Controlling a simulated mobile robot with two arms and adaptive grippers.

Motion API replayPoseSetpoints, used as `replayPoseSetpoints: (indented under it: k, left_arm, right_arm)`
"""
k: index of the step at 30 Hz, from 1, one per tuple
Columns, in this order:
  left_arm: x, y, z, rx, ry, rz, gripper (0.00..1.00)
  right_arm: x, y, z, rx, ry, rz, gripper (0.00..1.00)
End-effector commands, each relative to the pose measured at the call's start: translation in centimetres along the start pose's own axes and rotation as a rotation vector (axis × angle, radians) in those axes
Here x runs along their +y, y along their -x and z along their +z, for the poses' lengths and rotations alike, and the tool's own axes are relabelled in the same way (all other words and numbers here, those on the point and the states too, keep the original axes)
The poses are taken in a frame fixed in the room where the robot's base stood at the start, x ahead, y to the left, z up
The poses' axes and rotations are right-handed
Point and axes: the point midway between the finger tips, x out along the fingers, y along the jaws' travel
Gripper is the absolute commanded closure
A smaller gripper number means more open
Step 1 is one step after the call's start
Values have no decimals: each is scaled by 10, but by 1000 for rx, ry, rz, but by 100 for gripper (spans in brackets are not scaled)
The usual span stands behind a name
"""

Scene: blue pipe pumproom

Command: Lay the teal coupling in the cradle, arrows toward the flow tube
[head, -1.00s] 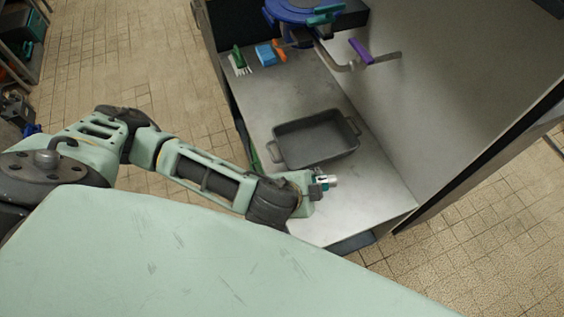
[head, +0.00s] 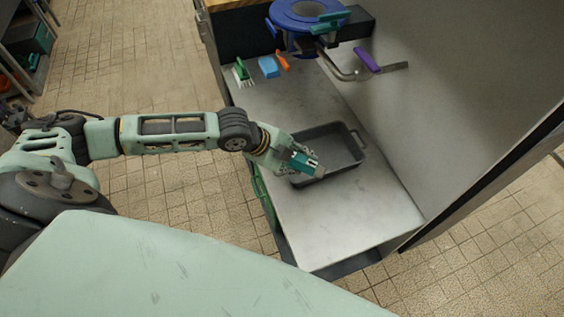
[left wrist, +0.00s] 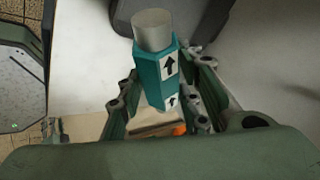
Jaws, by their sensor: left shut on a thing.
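The teal coupling (left wrist: 158,75) is a hexagonal body with a grey metal cylinder at its far end. White labels with black arrows face the left wrist camera, pointing toward that metal end. My left gripper (head: 305,163) is shut on the coupling, with fingers on both sides of it. In the head view the teal coupling (head: 302,160) shows small at the fingertips, in front of the left part of the grey tray; its height is unclear. I cannot make out the cradle or the flow tube for certain. My right gripper is not in view.
A green brush (head: 241,72), a blue block (head: 269,66) and an orange piece (head: 282,60) lie behind. A blue ring fixture (head: 283,24) and a bent pipe with purple handle (head: 366,61) stand at the back.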

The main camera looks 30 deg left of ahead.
Motion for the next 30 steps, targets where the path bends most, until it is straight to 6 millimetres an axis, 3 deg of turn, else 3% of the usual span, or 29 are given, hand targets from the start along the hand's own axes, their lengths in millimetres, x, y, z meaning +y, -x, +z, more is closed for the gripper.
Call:
replayPoseSetpoints:
  k: [3, 9, 15, 23, 30]
  left_arm:
    - [-5, -9, 33, -6, 3, -5, 100]
    - [-8, -22, 73, -3, 3, -5, 100]
    - [-7, -28, 86, 0, 1, -3, 100]
    - [10, -55, 98, -1, 1, -4, 100]
    - [12, -58, 99, 0, 0, -4, 100]
  right_arm:
    - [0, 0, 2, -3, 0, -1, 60]
    - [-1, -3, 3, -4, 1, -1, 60]
    - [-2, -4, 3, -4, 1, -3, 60]
    - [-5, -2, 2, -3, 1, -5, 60]
    - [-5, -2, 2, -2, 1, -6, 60]
